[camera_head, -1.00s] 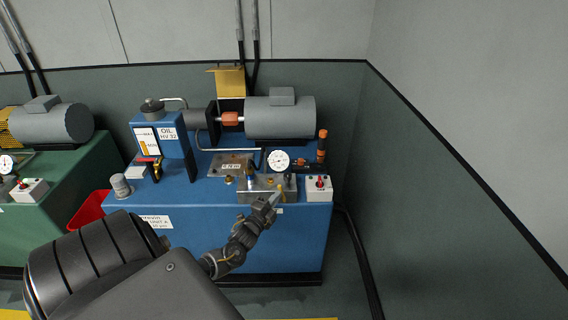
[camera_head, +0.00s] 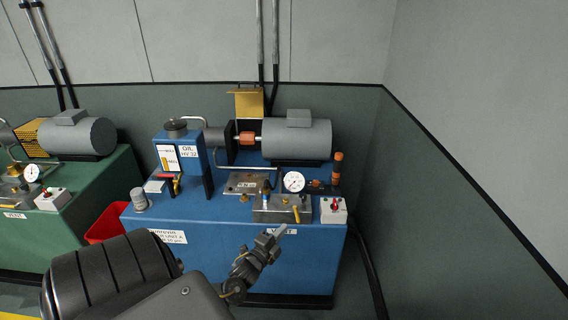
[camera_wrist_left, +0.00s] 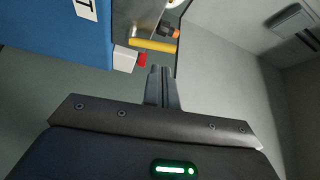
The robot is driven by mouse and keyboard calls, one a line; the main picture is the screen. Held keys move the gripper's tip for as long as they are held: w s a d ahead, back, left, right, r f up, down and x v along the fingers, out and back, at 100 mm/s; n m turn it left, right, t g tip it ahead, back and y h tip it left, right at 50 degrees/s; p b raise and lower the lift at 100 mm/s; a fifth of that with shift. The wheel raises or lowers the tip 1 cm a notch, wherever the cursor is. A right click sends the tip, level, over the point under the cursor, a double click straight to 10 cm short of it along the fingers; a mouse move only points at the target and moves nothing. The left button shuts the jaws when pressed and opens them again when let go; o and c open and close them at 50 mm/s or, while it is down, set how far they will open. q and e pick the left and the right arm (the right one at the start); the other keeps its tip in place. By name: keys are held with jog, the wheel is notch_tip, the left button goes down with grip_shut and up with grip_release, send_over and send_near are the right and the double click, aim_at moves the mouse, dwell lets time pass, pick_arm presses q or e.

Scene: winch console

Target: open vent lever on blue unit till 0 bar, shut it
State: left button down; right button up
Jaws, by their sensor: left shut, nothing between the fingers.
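The blue unit (camera_head: 190,225) stands in the middle of the head view. A metal valve block (camera_head: 270,212) sits at its front right, with a short yellow lever (camera_head: 296,214) on its front face. The lever also shows as a yellow bar in the left wrist view (camera_wrist_left: 154,45). A round white gauge (camera_head: 294,182) stands behind the block; its reading is too small to tell. My left gripper (camera_head: 282,230) is shut and empty, just below and left of the lever and apart from it. Its fingers (camera_wrist_left: 161,85) point toward the block. My right gripper is not in view.
A white switch box (camera_head: 333,210) with a red knob is right of the block. A grey motor (camera_head: 297,139) and oil tank (camera_head: 178,150) stand behind. A green unit (camera_head: 85,205) and red bin (camera_head: 108,222) are at left. The floor and wall at right are clear.

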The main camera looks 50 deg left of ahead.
pick_arm(q)
jog(key=v, duration=0.7)
jog(key=shift+s+f+b, duration=0.2)
jog(key=shift+s+b, duration=0.1)
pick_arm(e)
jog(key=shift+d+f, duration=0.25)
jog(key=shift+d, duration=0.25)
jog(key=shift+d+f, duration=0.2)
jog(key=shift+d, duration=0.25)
pick_arm(q)
jog(key=shift+a, duration=0.1)
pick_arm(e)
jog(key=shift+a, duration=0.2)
